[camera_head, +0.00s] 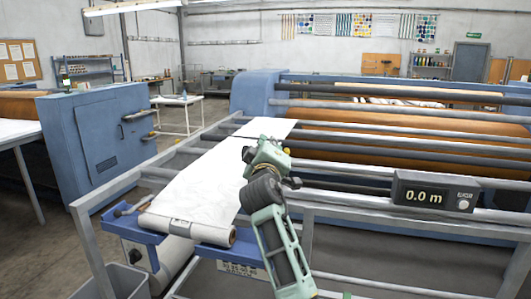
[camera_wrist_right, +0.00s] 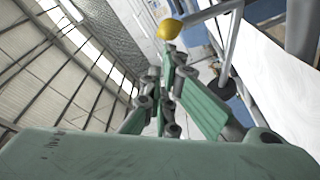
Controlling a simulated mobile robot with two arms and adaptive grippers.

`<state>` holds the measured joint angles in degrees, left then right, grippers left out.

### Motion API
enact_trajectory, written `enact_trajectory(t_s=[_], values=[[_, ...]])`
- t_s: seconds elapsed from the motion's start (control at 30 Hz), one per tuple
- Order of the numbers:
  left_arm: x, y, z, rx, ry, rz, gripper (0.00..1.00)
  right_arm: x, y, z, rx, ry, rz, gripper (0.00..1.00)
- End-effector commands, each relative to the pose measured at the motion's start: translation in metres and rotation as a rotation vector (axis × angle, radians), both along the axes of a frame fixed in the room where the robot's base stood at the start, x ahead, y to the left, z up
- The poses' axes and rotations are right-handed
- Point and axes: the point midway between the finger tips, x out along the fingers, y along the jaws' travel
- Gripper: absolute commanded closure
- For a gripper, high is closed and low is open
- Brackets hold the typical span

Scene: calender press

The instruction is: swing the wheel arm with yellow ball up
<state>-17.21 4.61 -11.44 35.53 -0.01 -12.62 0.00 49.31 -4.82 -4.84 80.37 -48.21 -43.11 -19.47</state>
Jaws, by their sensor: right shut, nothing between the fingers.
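The yellow ball (camera_wrist_right: 168,28) shows in the right wrist view, at the upper middle, just beyond my right gripper's fingertips. A thin grey rod (camera_wrist_right: 212,13) runs from the ball to the right and meets a grey bar; I take it for the wheel arm. My right gripper (camera_wrist_right: 168,58) is shut and empty, with its fingers pointing toward the ball; whether they touch it I cannot tell. In the head view my right gripper (camera_head: 264,152) is over the press, beside the white sheet. A small yellow spot (camera_head: 287,150) shows beside it, mostly hidden. My left gripper is not in view.
The press has long grey rollers (camera_head: 400,139) and a brown drum (camera_head: 420,122). A white sheet (camera_head: 205,180) slopes to a roll at the front. A display box (camera_head: 436,194) reading 0.0 m stands at the right. A grey bin (camera_head: 118,283) is at front left.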

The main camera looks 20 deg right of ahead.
Motion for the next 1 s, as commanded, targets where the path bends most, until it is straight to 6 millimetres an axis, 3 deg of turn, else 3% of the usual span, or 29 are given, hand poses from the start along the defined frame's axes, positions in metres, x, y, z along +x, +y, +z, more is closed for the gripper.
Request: enact_trajectory(t_s=[0.33, 0.83, 1.0], values=[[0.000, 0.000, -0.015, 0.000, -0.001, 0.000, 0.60, -0.006, -0.008, 0.001, 0.075, -0.052, 0.000, 1.00], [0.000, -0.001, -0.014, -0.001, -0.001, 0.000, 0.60, -0.006, -0.008, 0.003, 0.080, -0.055, 0.001, 1.00], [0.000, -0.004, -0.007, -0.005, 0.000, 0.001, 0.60, -0.004, -0.012, 0.011, 0.080, -0.056, 0.000, 1.00]])
